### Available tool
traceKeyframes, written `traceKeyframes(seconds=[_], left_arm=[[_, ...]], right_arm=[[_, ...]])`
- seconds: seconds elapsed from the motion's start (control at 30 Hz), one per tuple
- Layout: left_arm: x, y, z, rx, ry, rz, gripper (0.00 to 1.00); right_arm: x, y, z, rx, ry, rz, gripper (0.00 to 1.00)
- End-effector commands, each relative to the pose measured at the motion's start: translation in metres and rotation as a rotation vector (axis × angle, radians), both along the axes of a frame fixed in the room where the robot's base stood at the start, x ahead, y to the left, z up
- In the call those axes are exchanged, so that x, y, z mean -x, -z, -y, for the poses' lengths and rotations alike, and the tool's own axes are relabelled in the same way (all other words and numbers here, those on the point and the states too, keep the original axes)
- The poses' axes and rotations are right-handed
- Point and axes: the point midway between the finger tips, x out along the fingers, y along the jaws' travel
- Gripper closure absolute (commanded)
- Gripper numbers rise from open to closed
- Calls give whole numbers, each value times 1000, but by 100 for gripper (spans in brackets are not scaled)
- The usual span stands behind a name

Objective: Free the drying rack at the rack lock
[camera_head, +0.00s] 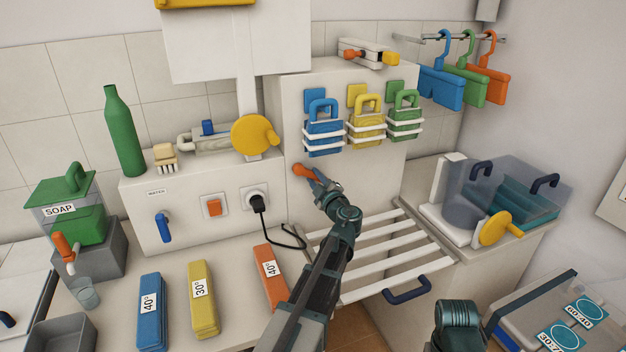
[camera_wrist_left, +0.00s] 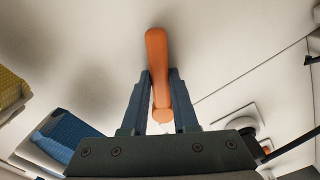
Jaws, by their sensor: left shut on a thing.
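The rack lock shows as an orange lever (camera_head: 303,171) on the white cabinet front, below the hanging coloured baskets. My left gripper (camera_head: 318,181) is shut on this lever. In the left wrist view the orange lever (camera_wrist_left: 157,50) lies between my two dark fingers, its long end reaching past the fingertips. The drying rack (camera_head: 395,271) has white slats and a dark blue handle (camera_head: 407,291) at its front. It sticks out level below the lock, and my left arm hides its left part. My right gripper is not visible; only a teal right arm joint shows at the bottom.
A black plug (camera_head: 258,203) with a loose cable sits left of the lock. Blue, yellow and orange (camera_head: 270,277) boxes lie on the left counter. A clear bin with a yellow knob (camera_head: 496,229) stands right of the rack. Blue, yellow and green baskets hang just above my left gripper.

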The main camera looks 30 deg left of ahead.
Motion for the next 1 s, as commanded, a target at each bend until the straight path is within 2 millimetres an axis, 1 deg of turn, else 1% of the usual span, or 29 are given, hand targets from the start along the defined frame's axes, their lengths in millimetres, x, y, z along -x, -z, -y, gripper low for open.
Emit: traceKeyframes(seconds=[0.3, 0.77, 0.8, 0.93, 1.0], left_arm=[[-2, -4, 1, 49, -2, 59, 100], [-2, -4, 1, 55, 0, 67, 100], [-2, -4, 1, 55, 0, 67, 65], [-2, -4, 1, 55, 0, 66, 43], [-2, -4, 1, 55, 0, 66, 43]], right_arm=[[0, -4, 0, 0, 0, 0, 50], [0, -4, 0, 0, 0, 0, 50], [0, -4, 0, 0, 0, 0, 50], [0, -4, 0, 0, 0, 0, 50], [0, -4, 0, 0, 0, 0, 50]])
